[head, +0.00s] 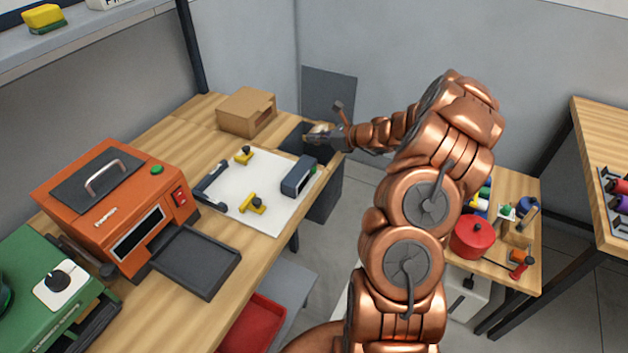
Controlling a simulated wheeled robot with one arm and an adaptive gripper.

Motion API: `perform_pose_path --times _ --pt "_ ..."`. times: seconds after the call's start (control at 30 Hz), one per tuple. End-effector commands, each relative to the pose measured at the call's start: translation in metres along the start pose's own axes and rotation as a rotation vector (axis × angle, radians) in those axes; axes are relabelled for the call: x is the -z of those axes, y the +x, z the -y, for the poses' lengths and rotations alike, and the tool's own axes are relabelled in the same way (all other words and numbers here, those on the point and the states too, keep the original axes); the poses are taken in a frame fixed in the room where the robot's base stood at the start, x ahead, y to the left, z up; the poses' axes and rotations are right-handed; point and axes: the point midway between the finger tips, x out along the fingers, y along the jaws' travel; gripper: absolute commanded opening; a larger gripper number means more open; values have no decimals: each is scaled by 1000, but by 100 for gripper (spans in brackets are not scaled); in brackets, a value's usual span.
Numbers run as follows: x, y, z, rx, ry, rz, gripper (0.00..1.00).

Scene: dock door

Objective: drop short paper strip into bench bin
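My gripper (318,137) is small in the head view, at the far right corner of the wooden bench. It is over or beside a dark opening (296,143), which looks like the top of the bench bin. A dark grey box wall (327,198) shows below the bench edge there and seems to belong to the same bin. A small pale patch shows at the fingertips, but I cannot tell whether it is the short paper strip. The strip is not clearly seen anywhere. Whether the fingers are open or shut is too small to tell.
A cardboard box (246,111) stands left of the opening. A white board (262,196) with yellow clamps lies in front. An orange machine (118,207) with a dark tray (196,262) and a green machine (48,290) fill the bench's left. A red pot (472,238) stands on a side table.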

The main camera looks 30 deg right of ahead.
Motion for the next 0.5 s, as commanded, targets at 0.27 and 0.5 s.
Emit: perform_pose_path --times 0.27,0.5 --pt "19 8 0 -1 -1 -1 0" --pt "18 8 0 0 -1 0 0"
